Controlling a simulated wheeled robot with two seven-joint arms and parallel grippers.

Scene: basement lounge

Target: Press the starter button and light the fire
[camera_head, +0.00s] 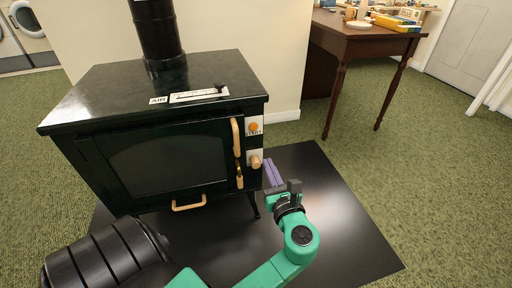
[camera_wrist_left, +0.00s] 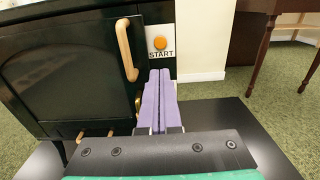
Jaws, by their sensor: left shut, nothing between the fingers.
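The black stove (camera_head: 170,130) stands on a dark floor plate. Its orange starter button (camera_head: 253,127) sits on a white START panel at the right of the stove front. The button also shows in the left wrist view (camera_wrist_left: 160,43), above the purple fingers. My left gripper (camera_head: 270,170) is shut and empty, its purple fingers close to the stove's right front edge and below the button. In the left wrist view my left gripper (camera_wrist_left: 161,76) points toward the panel, with the fingertips just under the START label. A wooden knob (camera_head: 255,162) is beside the fingertips. My right gripper is not in view.
The stove door has a vertical wooden handle (camera_head: 237,137) left of the button. A lower wooden handle (camera_head: 189,203) juts from the front. The black floor plate (camera_head: 350,215) is clear on the right. A wooden table (camera_head: 365,42) stands behind at right.

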